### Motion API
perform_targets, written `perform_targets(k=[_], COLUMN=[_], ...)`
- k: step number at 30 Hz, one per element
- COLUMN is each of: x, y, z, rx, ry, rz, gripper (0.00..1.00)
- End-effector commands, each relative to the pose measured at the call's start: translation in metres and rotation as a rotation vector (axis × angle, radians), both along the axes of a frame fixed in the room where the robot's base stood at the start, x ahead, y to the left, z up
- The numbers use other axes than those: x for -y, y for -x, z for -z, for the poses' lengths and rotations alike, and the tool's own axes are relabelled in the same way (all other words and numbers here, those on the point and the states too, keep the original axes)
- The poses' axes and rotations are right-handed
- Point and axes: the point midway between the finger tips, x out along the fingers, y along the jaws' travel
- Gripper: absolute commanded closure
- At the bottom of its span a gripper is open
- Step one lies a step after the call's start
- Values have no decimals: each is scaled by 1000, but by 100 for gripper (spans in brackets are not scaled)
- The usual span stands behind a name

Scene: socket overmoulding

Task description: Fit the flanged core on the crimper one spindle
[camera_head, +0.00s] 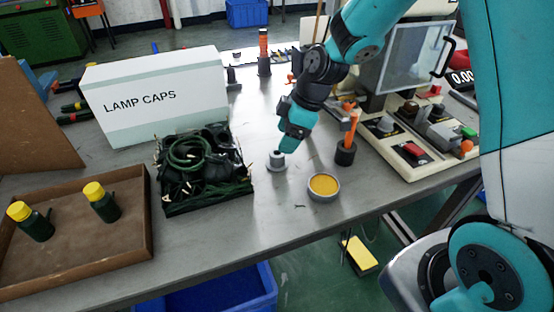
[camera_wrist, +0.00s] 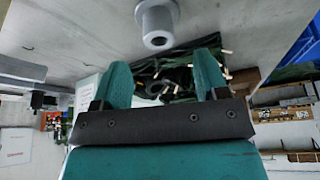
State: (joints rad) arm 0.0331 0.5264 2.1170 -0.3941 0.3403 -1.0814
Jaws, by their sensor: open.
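The flanged core (camera_head: 277,160), a small grey cylinder on a wider flange, stands on the grey table. In the wrist view the core (camera_wrist: 157,24) shows at the top, just beyond the fingertips and not between them. My gripper (camera_head: 286,147) is just above the core and partly overlaps it in the head view. In the wrist view its two teal fingers (camera_wrist: 163,75) are apart and empty. A pale machine base (camera_head: 400,160) at the right carries a short grey round post (camera_head: 385,124); I cannot tell whether this is the crimper one spindle.
A round tin with yellow contents (camera_head: 323,187) and a dark holder with orange handles (camera_head: 345,152) stand close by. A dark crate of cables (camera_head: 207,205), a LAMP CAPS box (camera_head: 150,133) and a brown tray (camera_head: 75,262) with yellow-capped bottles lie left.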

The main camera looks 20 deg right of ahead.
Motion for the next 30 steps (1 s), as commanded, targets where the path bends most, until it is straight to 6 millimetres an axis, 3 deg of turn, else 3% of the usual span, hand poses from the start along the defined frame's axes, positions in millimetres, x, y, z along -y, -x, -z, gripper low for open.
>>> perform_targets(k=[8,15,24,25,30], x=[-8,-19,-22,-22,-22], y=[-3,-7,-9,-9,-9], z=[22,56,61,61,61], rx=[-3,-2,1,1,0], ry=[0,-1,0,0,0], rz=[-1,-1,0,0,0], gripper=[33,33,33,35,74])
